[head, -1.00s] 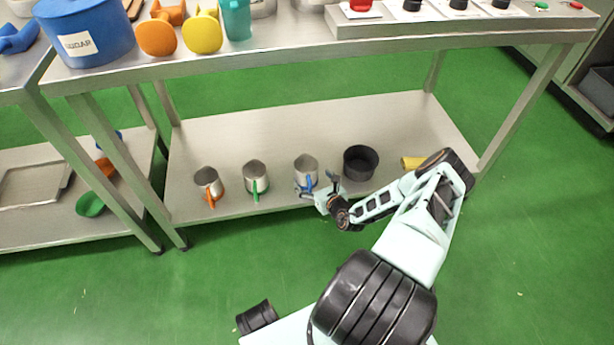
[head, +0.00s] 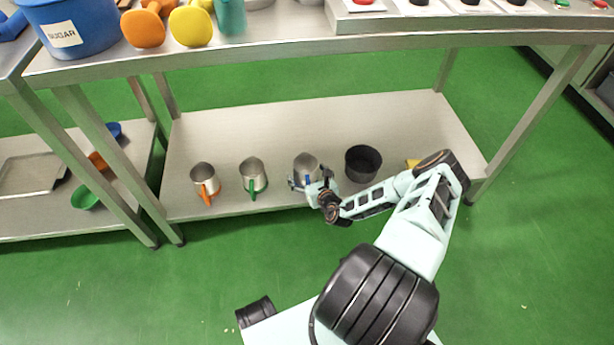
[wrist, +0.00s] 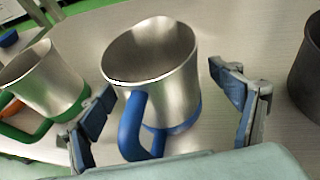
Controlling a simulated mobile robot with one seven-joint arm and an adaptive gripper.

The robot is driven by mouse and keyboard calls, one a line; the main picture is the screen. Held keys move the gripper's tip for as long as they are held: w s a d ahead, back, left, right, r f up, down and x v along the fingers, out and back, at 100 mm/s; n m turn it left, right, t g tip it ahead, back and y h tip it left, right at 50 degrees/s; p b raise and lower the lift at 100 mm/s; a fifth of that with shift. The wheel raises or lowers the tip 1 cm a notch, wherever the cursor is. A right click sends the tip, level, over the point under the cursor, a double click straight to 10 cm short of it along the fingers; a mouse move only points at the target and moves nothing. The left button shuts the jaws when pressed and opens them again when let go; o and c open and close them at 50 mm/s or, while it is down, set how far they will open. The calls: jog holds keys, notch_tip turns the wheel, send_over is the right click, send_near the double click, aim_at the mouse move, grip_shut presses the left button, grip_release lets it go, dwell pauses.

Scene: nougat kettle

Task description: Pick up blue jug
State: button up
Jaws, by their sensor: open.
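The blue jug (head: 305,163) is a steel jug with a blue handle and a blue base band. It stands upright on the lower shelf, third from the left in the row. In the wrist view the jug (wrist: 160,60) fills the middle, with its blue handle (wrist: 132,128) turned toward me. My gripper (head: 308,183) is open at the front of the jug. In the wrist view the gripper (wrist: 165,105) has one finger on each side of the handle and lower body, with gaps visible.
A green-handled jug (head: 252,174) and an orange-handled jug (head: 204,180) stand to the left. A black pot (head: 363,163) stands close on the right. The lower shelf (head: 270,125) is clear behind them. The upper table (head: 300,50) overhangs the shelf.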

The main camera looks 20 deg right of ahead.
jog(key=shift+c, duration=0.4)
jog(key=c, duration=1.3)
